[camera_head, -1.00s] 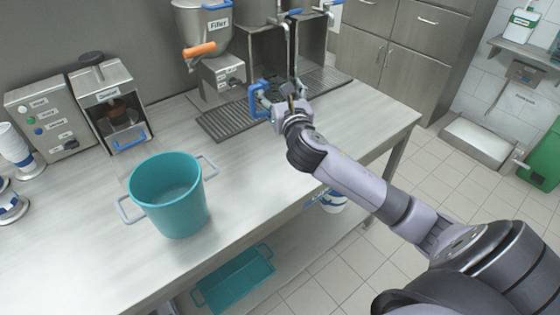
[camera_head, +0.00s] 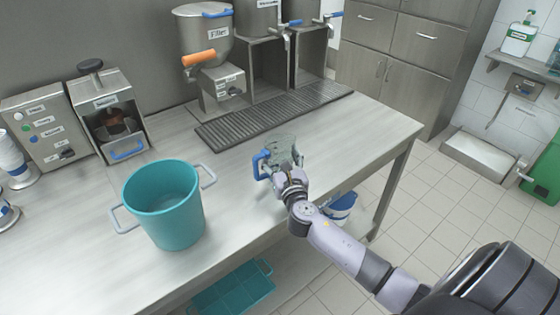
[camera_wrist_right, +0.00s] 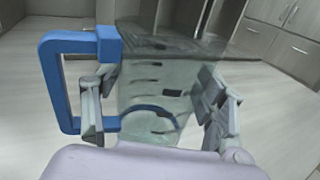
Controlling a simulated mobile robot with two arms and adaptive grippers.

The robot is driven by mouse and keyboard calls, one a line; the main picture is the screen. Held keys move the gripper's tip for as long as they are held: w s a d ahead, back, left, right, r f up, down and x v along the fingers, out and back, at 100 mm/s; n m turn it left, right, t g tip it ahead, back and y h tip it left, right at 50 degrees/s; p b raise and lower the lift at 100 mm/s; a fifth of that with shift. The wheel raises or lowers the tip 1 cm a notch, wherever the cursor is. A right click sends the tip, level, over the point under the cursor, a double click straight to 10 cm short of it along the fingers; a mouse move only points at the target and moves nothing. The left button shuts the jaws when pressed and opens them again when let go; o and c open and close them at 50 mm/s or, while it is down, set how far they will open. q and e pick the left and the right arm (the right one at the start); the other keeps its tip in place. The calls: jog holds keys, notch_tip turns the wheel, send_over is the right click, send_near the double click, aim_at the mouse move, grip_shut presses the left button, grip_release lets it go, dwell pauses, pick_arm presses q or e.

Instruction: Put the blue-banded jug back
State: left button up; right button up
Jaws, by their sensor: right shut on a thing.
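The clear jug (camera_head: 284,150) with a blue handle is in my right gripper, over the front part of the steel counter (camera_head: 345,137). My right gripper (camera_head: 287,172) is shut on the jug's body. In the right wrist view the jug (camera_wrist_right: 155,92) sits between the two fingers of the gripper (camera_wrist_right: 160,112), its blue handle to the left and a blue band low on its body. It looks roughly upright. I cannot tell whether its base touches the counter. My left gripper is not in view.
A black drip grate (camera_head: 270,115) lies below the filler (camera_head: 205,45) and the taps. A teal bucket (camera_head: 168,208) stands at the left front. The counter right of the jug is clear. A blue-and-white bucket (camera_head: 341,206) is below the counter edge.

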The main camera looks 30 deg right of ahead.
jog(key=shift+f, duration=0.2)
jog(key=shift+f, duration=0.15)
jog(key=o, duration=1.6)
jog(key=shift+r, duration=0.25)
jog(key=shift+s+a+f, duration=0.15)
jog(key=shift+s, duration=0.2)
jog(key=b+v, duration=0.1)
jog(key=v, duration=1)
jog(key=shift+s, duration=0.2)
